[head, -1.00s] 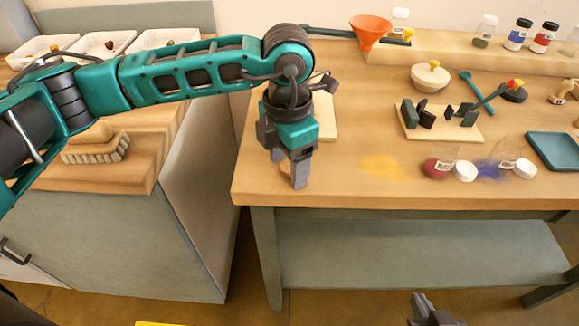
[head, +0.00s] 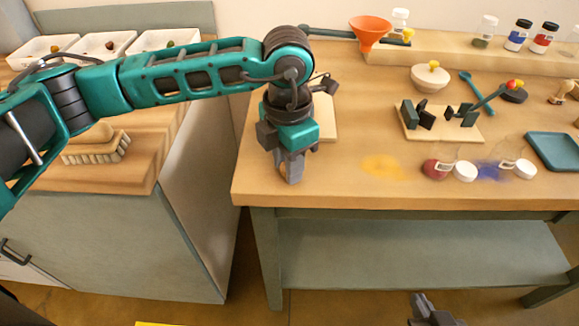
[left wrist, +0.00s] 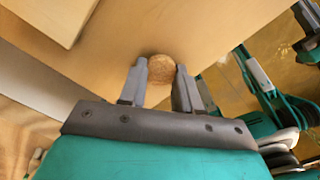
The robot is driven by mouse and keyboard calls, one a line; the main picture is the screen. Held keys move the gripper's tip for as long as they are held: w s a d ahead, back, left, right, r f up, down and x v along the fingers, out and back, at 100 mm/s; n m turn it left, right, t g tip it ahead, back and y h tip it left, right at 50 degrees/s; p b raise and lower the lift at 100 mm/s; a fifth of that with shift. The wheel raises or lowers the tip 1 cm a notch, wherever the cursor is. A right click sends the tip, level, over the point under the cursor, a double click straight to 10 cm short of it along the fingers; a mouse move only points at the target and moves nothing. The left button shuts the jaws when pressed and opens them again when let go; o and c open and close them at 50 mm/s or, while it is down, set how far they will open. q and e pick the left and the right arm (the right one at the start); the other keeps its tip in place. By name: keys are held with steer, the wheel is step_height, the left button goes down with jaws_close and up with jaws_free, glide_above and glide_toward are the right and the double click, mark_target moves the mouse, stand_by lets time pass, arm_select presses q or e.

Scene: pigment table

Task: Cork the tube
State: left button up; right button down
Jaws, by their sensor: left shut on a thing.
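My left gripper (head: 289,178) is low at the front left corner of the table, fingers pointing down. In the left wrist view, a round tan cork (left wrist: 160,70) sits between the fingertips of my left gripper (left wrist: 164,70), which is shut on it. In the head view the fingers hide the cork. A pale stand with dark green clips (head: 438,132) is further right on the table. I cannot clearly make out a tube in it. My right gripper (head: 430,311) shows only in part at the bottom edge, below the table; its opening is unclear.
A pale board (head: 324,120) lies behind my left gripper. An orange funnel (head: 370,32), a bowl (head: 431,79), several jars and a blue tray (head: 555,151) are further right. Yellow powder (head: 383,167) and overturned jars lie near the front edge.

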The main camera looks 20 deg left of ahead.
arm_select(q)
steer(key=shift+r, duration=0.1)
step_height(320, 180, up, 20)
steer(key=shift+f+p, duration=0.1)
steer(key=shift+p, duration=0.65)
arm_select(e)
steer(key=shift+s+d+r, duration=0.15)
steer(key=shift+d+r, duration=0.1)
steer(key=shift+r, duration=0.1)
